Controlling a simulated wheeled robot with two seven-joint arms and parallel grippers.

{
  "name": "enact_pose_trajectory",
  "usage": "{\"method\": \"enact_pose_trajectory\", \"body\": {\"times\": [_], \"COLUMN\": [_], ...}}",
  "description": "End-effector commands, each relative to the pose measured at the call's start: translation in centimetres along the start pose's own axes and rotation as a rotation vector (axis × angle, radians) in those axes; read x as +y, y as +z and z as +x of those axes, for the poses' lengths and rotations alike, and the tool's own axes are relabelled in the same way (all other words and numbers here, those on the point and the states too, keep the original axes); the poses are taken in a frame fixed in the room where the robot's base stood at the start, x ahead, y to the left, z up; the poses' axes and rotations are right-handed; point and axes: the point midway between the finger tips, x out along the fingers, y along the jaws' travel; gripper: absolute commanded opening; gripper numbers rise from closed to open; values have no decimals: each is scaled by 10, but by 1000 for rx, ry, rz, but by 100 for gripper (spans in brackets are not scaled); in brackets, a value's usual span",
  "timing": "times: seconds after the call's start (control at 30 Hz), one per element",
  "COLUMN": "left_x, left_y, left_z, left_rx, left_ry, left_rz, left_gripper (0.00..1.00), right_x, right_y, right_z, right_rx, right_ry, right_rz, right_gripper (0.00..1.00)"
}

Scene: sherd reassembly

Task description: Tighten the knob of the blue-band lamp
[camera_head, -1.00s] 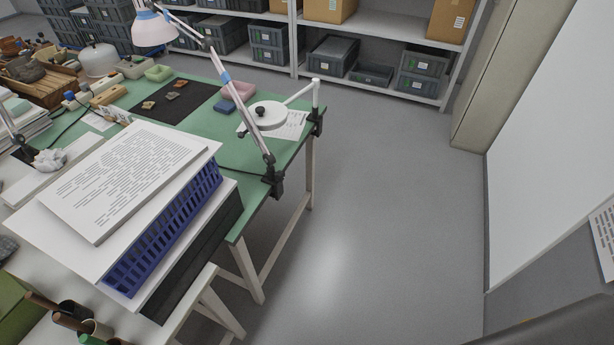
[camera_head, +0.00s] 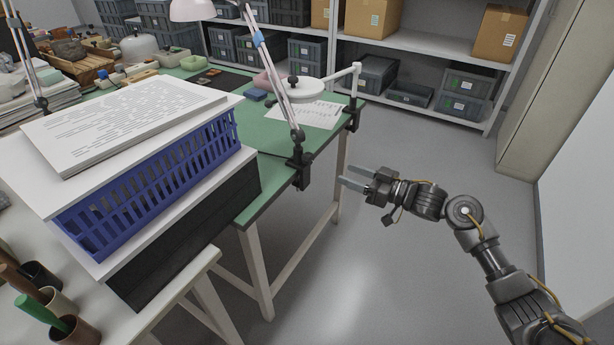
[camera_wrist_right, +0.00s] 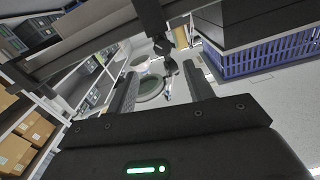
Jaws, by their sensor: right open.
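The blue-band lamp (camera_head: 272,70) stands clamped at the table's right edge, its blue band high on the pale arm and its shade cut by the top of the head view. Its black clamp (camera_head: 301,172) grips the green tabletop edge. My right gripper (camera_head: 347,174) is open and empty, to the right of the clamp and apart from it, with its fingers pointing left. In the right wrist view, a dark clamp part with a rounded end (camera_wrist_right: 169,66), apparently the knob, hangs beyond and between my open fingers (camera_wrist_right: 160,84). My left gripper is out of view.
A white round magnifier lamp (camera_head: 303,88) is clamped farther along the green table (camera_head: 276,134). A blue basket (camera_head: 150,195) with papers on top stands left of the clamp. Shelves (camera_head: 440,60) with boxes line the back. The floor right of the table is clear.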

Motion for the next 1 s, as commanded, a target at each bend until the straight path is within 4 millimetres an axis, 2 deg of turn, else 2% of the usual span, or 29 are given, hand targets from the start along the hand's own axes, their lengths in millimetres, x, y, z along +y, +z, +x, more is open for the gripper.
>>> {"method": "enact_pose_trajectory", "body": {"times": [0.27,0.37,0.7,0.83,1.0], "left_x": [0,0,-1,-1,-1], "left_y": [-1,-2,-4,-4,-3], "left_z": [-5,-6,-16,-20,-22], "left_rx": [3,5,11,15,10], "left_ry": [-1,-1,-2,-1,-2], "left_rz": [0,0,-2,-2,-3], "left_gripper": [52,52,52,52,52], "right_x": [-3,-3,-4,-4,-4], "right_y": [-6,-6,-5,-5,-6], "right_z": [7,20,82,98,108], "right_rx": [4,5,4,4,3], "right_ry": [-15,-14,-13,-12,-12], "right_rz": [-5,-5,-5,-5,-6], "right_gripper": [52,52,52,52,52]}}
